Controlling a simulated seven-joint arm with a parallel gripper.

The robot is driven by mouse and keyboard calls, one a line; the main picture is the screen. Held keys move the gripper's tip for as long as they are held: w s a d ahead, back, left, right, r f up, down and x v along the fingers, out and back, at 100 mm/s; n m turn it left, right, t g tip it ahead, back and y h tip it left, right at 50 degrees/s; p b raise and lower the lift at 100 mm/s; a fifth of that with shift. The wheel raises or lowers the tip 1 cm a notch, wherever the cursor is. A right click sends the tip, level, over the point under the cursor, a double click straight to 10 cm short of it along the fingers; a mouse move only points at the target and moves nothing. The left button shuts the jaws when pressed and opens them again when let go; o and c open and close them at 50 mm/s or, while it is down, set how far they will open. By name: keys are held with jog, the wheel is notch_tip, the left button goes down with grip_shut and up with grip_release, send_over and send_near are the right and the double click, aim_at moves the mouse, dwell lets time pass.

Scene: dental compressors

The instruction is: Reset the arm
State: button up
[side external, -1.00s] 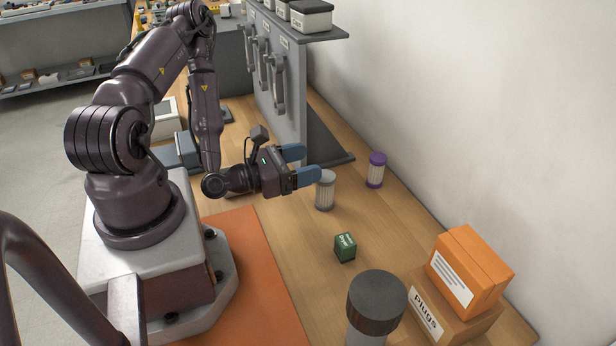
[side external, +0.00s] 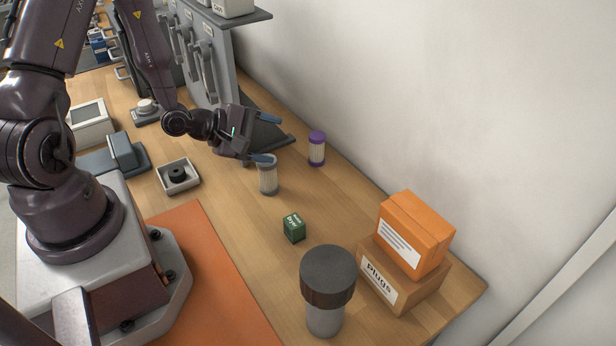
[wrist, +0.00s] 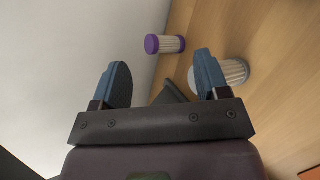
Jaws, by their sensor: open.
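My gripper (side external: 269,138) is open and empty, with blue fingers spread wide, above the wooden table at the foot of a grey panel. In the wrist view my gripper (wrist: 161,62) has nothing between its fingers. A grey-topped pleated filter (side external: 268,177) stands upright just below the nearer finger; I cannot tell whether they touch. In the wrist view this filter (wrist: 236,72) is partly behind the right finger. A purple-capped filter (side external: 317,149) stands to the right, apart from the fingers; it also shows in the wrist view (wrist: 166,44).
A green box (side external: 294,228), a dark-lidded jar (side external: 327,276) and stacked orange (side external: 416,235) and Plugs boxes (side external: 402,278) stand nearer the camera. The grey panel with handles (side external: 205,60) is behind my gripper. A small tray (side external: 178,174) lies left. A white wall bounds the right.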

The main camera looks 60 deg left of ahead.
notch_tip(320, 180, up, 14)
jog(key=s+m+g+y, duration=0.2)
jog(key=m+g+y, duration=0.25)
jog(key=m, duration=0.85)
jog(key=s+d+r+m+g, duration=0.2)
jog(key=s+d+r+m, duration=0.5)
jog(key=s+r, duration=0.2)
jog(key=shift+s+m+h, duration=0.3)
jog(key=shift+s+h, duration=0.15)
jog(key=shift+s, duration=0.65)
